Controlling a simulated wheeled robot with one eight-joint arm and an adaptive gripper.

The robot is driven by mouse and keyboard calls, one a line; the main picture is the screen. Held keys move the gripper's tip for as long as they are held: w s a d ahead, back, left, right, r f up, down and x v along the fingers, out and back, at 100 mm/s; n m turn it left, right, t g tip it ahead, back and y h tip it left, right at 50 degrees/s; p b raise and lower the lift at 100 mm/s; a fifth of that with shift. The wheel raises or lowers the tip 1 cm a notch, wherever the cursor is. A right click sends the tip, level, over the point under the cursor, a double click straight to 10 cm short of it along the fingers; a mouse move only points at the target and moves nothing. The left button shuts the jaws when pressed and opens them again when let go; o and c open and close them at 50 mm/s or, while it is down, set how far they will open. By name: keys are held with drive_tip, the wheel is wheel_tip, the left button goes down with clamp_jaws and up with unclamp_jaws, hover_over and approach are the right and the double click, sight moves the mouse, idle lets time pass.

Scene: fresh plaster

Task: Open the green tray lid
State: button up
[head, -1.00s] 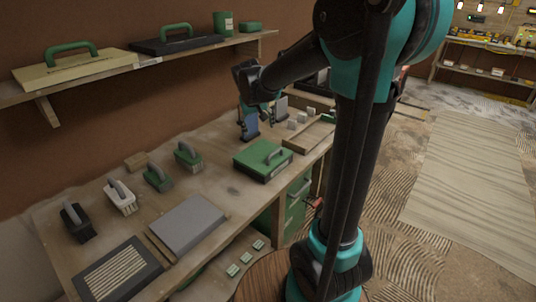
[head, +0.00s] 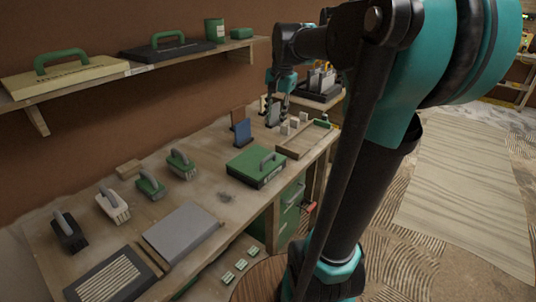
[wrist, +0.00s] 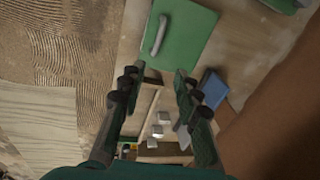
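The green tray lid (head: 256,162) lies flat and closed on its tray on the workbench, with a grey handle (head: 268,160) on top. In the wrist view the green lid (wrist: 182,38) is at the top centre, and its handle (wrist: 160,35) stands near its left side. My gripper (head: 278,118) hangs above the bench, beyond the lid and apart from it. In the wrist view the two fingers of my gripper (wrist: 155,82) are spread wide with nothing between them.
A blue block (head: 242,132) and a wooden tray (head: 303,140) with small pale blocks stand beyond the lid. A shelf (head: 140,68) runs along the wall above.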

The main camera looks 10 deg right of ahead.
sight(268, 157)
drive_tip(key=shift+m, duration=0.5)
drive_tip(key=f, duration=0.5)
drive_tip(key=w+a+f, duration=0.1)
drive_tip(key=f, duration=0.9)
drive_tip(key=shift+w+a+f, duration=0.25)
drive_tip(key=shift+a+f, duration=0.1)
drive_tip(key=shift+a, duration=0.05)
clamp_jaws()
